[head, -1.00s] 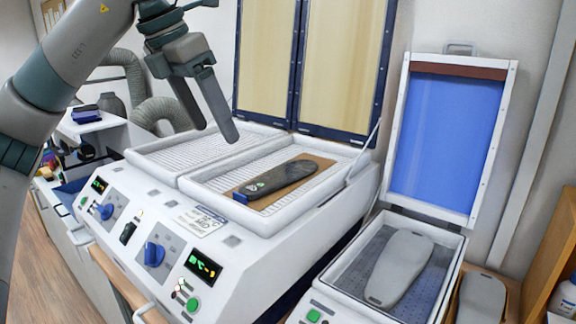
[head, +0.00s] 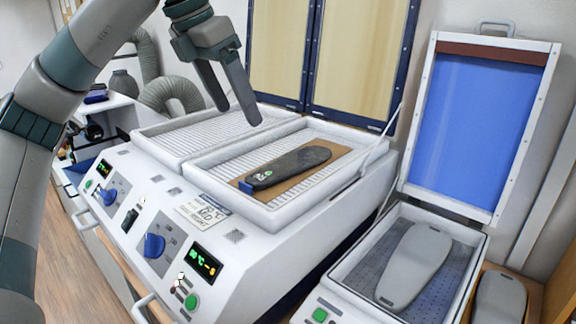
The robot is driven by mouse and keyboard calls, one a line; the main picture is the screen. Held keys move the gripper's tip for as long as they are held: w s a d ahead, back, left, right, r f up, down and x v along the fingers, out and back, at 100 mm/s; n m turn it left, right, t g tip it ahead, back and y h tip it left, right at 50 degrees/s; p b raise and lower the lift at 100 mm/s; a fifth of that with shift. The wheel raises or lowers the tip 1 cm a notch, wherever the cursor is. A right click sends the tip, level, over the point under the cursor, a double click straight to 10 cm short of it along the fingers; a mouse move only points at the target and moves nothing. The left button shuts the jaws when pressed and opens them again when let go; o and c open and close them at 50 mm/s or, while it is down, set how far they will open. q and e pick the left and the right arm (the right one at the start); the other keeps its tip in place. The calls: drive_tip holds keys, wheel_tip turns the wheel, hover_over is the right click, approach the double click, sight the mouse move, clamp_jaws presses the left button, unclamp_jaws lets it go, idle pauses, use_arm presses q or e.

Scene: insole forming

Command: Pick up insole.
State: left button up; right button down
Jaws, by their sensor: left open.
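A dark grey insole (head: 290,165) lies on a brown board (head: 322,172) in the right-hand tray of the white heating machine (head: 150,215). A blue piece (head: 246,186) sits at the board's near left end. My left gripper (head: 238,112) is open and empty, above the machine's trays, up and to the left of the insole and apart from it. Its two fingers point downward. My right gripper is not in view.
The machine's lid (head: 309,60) stands open behind the trays. At right, an open press with a blue-membrane lid (head: 467,120) holds a grey foot form (head: 414,262). Another grey form (head: 499,298) stands beside it. The left-hand tray (head: 200,137) is empty.

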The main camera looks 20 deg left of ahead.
use_arm(q)
drive_tip(key=a+p+x, duration=0.1)
drive_tip(key=x, duration=0.3)
drive_tip(key=p, duration=0.2)
approach(264, 175)
drive_tip(key=shift+w+d+f, duration=0.4)
drive_tip(key=shift+f, duration=0.05)
drive_tip(key=shift+w+d+f, duration=0.1)
drive_tip(key=shift+w+f, duration=0.1)
drive_tip(key=shift+f, duration=0.4)
drive_tip(key=shift+w+f+p, duration=0.2)
drive_tip(key=shift+f+p, duration=0.4)
drive_tip(key=shift+p, duration=0.3)
drive_tip(key=x, duration=0.1)
drive_tip(key=p+x, duration=0.1)
drive_tip(key=shift+f+p, duration=0.3)
drive_tip(key=shift+f, duration=0.15)
drive_tip(key=shift+w+f, duration=0.25)
drive_tip(key=shift+f, duration=0.2)
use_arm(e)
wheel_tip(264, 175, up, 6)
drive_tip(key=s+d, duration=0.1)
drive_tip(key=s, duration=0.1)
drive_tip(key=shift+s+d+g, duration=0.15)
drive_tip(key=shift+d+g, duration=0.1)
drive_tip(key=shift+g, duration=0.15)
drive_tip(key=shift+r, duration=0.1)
